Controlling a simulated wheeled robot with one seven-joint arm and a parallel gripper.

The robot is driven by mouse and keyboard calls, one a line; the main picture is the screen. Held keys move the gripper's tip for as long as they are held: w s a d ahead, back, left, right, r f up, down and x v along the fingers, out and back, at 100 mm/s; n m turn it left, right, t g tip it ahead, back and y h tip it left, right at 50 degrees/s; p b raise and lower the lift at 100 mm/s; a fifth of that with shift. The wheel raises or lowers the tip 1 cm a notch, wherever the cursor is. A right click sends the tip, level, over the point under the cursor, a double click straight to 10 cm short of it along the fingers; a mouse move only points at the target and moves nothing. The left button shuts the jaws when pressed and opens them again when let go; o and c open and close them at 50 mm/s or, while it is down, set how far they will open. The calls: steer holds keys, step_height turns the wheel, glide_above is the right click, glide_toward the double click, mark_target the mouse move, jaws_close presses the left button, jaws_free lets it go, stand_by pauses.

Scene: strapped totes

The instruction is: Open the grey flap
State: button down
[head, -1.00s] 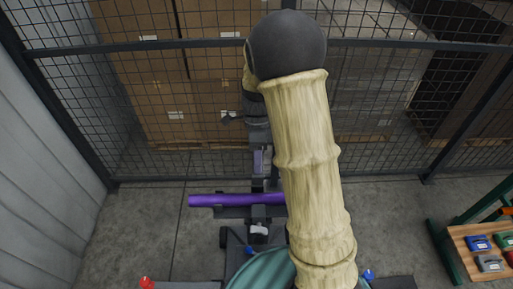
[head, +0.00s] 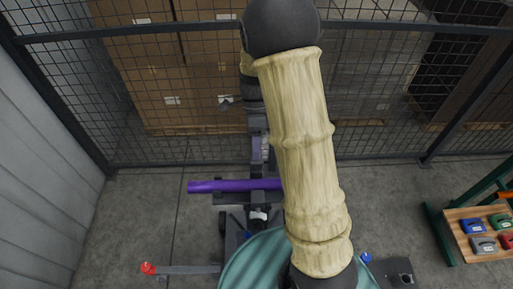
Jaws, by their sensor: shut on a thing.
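My arm rises from the bottom centre and bends over at a dark elbow, and it covers much of the middle of the head view. Beyond the elbow its dark lower links run down to my gripper (head: 260,184), which is small and partly hidden. It appears to be at a long purple bar (head: 220,186) that lies level across the view and passes behind my arm on the right. The gripper is shut, apparently on this bar. Dark grey plates show just below the bar. I cannot make out a grey flap for certain.
A wire mesh fence (head: 120,110) stands behind, with stacked brown boxes (head: 150,85) beyond it. A ribbed grey wall (head: 45,160) closes the left side. At the right edge is a wooden-topped stand (head: 460,225) with several coloured items.

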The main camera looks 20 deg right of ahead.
steer(key=shift+w+d+f, duration=0.25)
steer(key=shift+f, duration=0.35)
steer(key=c, duration=1.5)
jaws_free()
steer(key=o, duration=0.5)
steer(key=shift+w+f, duration=0.15)
steer(key=shift+w, duration=0.3)
steer(key=shift+c, duration=0.2)
steer(key=shift+s, duration=0.1)
steer(key=shift+c, duration=0.8)
steer(key=shift+c, duration=0.3)
